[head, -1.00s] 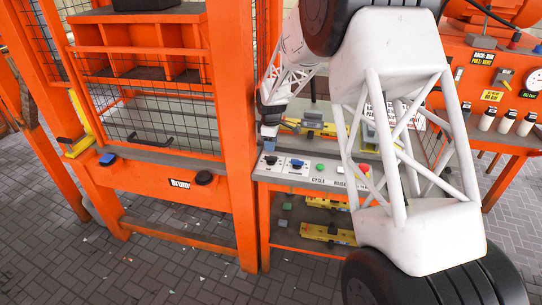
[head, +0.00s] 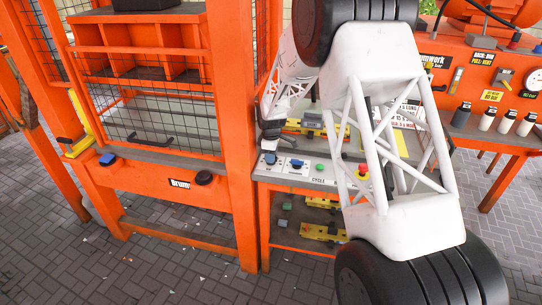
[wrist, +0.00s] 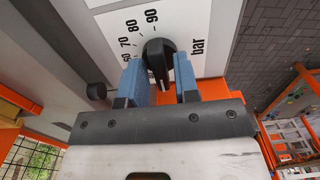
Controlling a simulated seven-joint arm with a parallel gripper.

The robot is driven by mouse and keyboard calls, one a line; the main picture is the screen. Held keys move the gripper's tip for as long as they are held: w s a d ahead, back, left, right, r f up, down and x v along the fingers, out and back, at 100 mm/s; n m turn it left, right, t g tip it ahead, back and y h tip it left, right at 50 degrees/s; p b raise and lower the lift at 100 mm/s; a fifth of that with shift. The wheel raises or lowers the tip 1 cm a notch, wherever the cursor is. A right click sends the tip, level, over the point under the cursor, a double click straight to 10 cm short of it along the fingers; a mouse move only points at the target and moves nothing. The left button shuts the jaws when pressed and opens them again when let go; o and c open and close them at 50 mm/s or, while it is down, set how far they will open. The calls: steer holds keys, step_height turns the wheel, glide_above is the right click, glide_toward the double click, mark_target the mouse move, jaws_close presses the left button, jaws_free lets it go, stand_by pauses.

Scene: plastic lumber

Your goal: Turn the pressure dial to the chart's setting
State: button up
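The pressure dial (wrist: 157,58) is a black knob with a raised bar grip, on a white scale plate (wrist: 112,28) marked 60, 70, 80, 90 and "bar". I cannot firmly read its setting. My gripper (wrist: 160,72) is open, its blue fingers on either side of the dial's grip with gaps visible. In the head view my gripper (head: 270,158) is low over the left end of the grey control panel (head: 318,181), largely hiding the dial there. A white sheet with red and black print (head: 405,112), possibly the chart, is partly behind my arm; its text is not readable.
An orange frame post (head: 232,130) stands close on the left. Bottles (head: 486,119) stand on the bench at right.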

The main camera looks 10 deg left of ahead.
jaws_close()
steer(key=shift+m, duration=2.9)
steer(key=shift+o, duration=1.3)
jaws_free()
steer(key=shift+r, duration=0.1)
